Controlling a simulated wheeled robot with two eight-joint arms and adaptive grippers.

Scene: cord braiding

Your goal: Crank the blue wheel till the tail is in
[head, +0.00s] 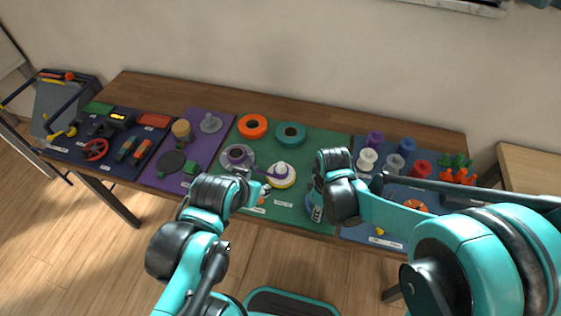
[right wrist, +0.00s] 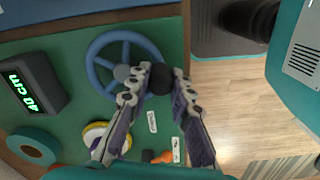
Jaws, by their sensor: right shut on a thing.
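The blue wheel (right wrist: 98,58) lies on the green mat in the right wrist view, a spoked ring with a grey hub and a dark knob (right wrist: 161,75) at its rim. My right gripper (right wrist: 156,88) is shut on that knob. In the head view my right gripper (head: 317,212) hides most of the blue wheel (head: 309,203). My left gripper (head: 264,190) is over the green mat, near a white and yellow disc (head: 282,176) with purple cord; its jaws are too small to read. The cord's tail cannot be made out.
A dark box (right wrist: 30,90) shows green digits reading about 40 cm. Orange (head: 252,126) and teal (head: 290,134) rings lie at the back of the green mat. Several spools stand on the blue mat at right, close to my right arm.

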